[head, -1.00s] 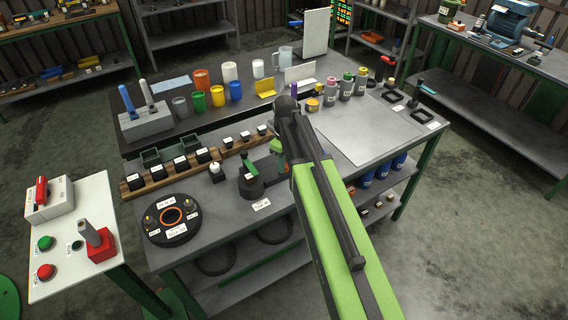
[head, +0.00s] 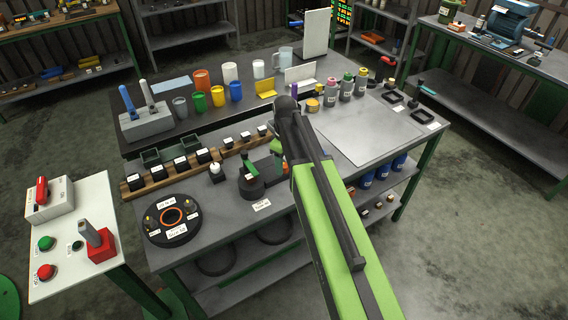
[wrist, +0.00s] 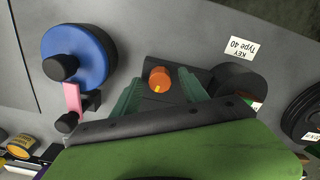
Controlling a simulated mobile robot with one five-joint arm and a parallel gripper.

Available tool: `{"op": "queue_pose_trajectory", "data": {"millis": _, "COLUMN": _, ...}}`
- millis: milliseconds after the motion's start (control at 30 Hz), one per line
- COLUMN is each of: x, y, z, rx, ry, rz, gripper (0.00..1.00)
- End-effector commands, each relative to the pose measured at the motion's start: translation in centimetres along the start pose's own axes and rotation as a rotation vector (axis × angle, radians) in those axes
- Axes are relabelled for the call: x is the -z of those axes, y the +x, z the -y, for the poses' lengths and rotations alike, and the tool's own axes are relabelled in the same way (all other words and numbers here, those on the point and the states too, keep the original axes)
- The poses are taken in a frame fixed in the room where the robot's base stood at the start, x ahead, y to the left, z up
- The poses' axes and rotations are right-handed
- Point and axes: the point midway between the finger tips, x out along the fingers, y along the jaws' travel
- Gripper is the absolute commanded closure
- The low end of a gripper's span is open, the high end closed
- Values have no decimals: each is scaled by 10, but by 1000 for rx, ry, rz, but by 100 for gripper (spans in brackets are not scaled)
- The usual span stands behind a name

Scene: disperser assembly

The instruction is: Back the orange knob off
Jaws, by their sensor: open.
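My gripper (wrist: 160,88) is open, with one green finger on the left of the knob and one on the right. A gap shows between the knob and each finger, and whether the tips reach down to its height is unclear.
A blue disc (wrist: 75,55) with black knobs and a pink bar stands left of the fingers in the wrist view. A black cylinder (wrist: 240,82) stands close on the right, by a "KEY Type 40" label (wrist: 240,47). A flat grey plate (head: 368,130) lies right of my arm.

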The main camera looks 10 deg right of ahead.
Motion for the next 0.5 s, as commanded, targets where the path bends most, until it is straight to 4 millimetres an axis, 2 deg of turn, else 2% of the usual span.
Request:
{"op": "queue_pose_trajectory", "data": {"millis": 133, "x": 0, "y": -4, "z": 0, "rx": 0, "ry": 0, "rz": 1, "gripper": 49}}
{"op": "queue_pose_trajectory", "data": {"millis": 267, "x": -1, "y": -19, "z": 0, "rx": 0, "ry": 0, "rz": 1, "gripper": 49}}
{"op": "queue_pose_trajectory", "data": {"millis": 500, "x": -1, "y": -69, "z": 0, "rx": 0, "ry": 0, "rz": 1, "gripper": 49}}
